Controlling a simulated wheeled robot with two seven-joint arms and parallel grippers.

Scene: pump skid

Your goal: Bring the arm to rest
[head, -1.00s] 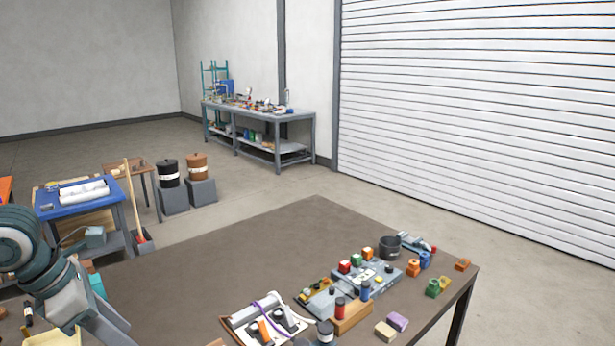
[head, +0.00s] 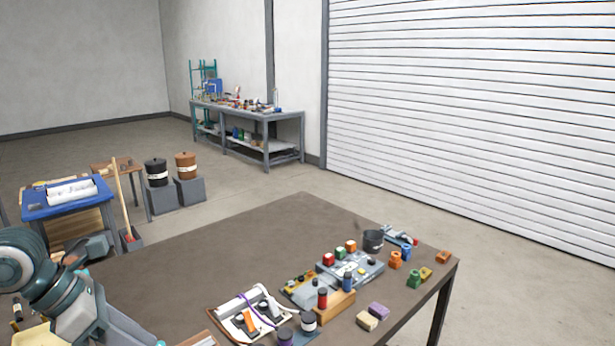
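One of my arms (head: 68,295) comes in from the left at the lower left of the head view, in grey and dark teal. It reaches over the near left part of the brown table (head: 210,250). The end of this arm runs toward the bottom edge, and its fingertips do not show. My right arm and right gripper are not in the picture.
On the table's right half stand a grey block with coloured knobs (head: 350,268), a dark cup (head: 373,240), a wooden holder (head: 336,303) and a white tray (head: 235,323). A blue cart (head: 68,203) stands left. The table's far middle is clear.

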